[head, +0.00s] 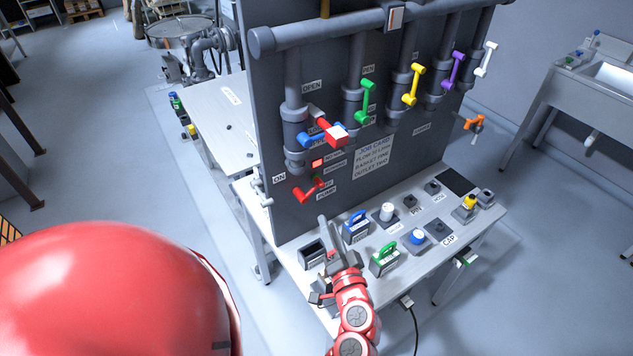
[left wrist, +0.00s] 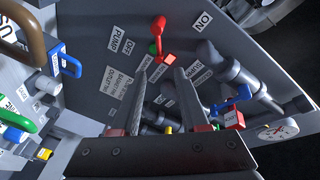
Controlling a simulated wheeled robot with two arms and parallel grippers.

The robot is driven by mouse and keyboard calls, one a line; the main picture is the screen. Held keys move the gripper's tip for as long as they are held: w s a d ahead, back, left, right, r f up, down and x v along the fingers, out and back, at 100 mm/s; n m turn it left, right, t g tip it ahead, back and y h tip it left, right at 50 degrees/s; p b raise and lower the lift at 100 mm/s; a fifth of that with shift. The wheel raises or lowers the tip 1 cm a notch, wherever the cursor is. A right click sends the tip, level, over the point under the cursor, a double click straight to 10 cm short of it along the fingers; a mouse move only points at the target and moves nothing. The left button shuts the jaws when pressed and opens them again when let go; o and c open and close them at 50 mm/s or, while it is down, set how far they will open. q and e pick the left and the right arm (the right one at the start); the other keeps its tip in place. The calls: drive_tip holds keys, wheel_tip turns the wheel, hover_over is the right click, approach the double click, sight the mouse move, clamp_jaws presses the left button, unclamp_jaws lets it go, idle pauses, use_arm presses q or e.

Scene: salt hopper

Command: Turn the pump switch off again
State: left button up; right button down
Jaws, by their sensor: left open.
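The pump switch (head: 308,191) is a red lever low on the left of the dark upright panel, between an ON label and OFF and PUMP labels. In the left wrist view the red switch (left wrist: 157,30) shows beyond the fingertips, with a green part at its base. I cannot tell clearly which label it points to. A bright red lamp (head: 317,163) sits just above it in the head view. My left gripper (head: 328,228) is open and empty, below and in front of the switch; its fingers (left wrist: 162,80) are apart with nothing between them. My right gripper is not in view.
A blue lever (head: 318,135) with a red-and-white block (head: 337,136) sticks out above the switch. Green, yellow, purple and white valve levers line the pipes to the right. The bench (head: 400,262) below holds blue and green handled containers (head: 385,258) close to my left arm.

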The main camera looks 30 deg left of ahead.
sight(316, 188)
use_arm(q)
drive_tip(key=p+x, duration=0.5)
drive_tip(key=x, duration=0.8)
drive_tip(key=shift+w+a+r+p, duration=0.1)
drive_tip(key=shift+w+a+p, duration=0.05)
drive_tip(key=shift+w+p, duration=0.15)
drive_tip(key=shift+w+a, duration=0.3)
clamp_jaws()
